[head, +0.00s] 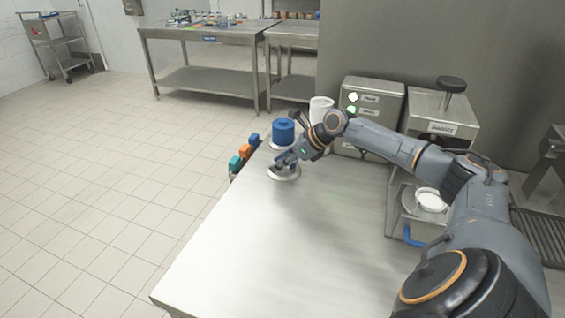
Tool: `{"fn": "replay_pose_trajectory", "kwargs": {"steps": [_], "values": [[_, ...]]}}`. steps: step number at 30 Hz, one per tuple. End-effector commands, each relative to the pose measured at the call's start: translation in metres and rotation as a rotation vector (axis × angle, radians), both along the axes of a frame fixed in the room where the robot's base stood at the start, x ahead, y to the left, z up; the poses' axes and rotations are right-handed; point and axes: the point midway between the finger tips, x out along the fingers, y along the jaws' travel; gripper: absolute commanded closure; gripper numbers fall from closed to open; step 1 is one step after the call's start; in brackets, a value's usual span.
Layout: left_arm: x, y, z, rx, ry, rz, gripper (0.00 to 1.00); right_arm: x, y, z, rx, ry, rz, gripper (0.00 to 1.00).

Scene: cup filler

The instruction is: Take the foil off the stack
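My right gripper (290,158) is at the far left edge of the steel table (265,255), low over a pale round disc (285,175). The disc could be the foil stack, but it is too small to tell single foils. The gripper covers the disc's upper middle, so I cannot tell whether the fingers touch it or are open or shut. A blue cylinder (283,132) stands on a round base just behind the gripper. My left gripper is not in view.
White stacked cups (320,108) stand behind my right wrist. A white round bowl-like item (431,200) sits at the right. The table's front is clear.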

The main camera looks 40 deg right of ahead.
Motion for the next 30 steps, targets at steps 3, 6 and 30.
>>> {"fn": "replay_pose_trajectory", "kwargs": {"steps": [3, 6, 30], "values": [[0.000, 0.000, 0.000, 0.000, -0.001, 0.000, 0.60, 0.000, 0.000, 0.000, -0.001, 0.000, -0.001, 0.71], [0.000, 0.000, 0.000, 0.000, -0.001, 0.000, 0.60, 0.000, 0.000, 0.000, -0.001, 0.000, -0.001, 0.79], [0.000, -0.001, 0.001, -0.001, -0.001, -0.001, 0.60, 0.000, -0.001, 0.016, -0.001, -0.002, 0.001, 1.00]]}}
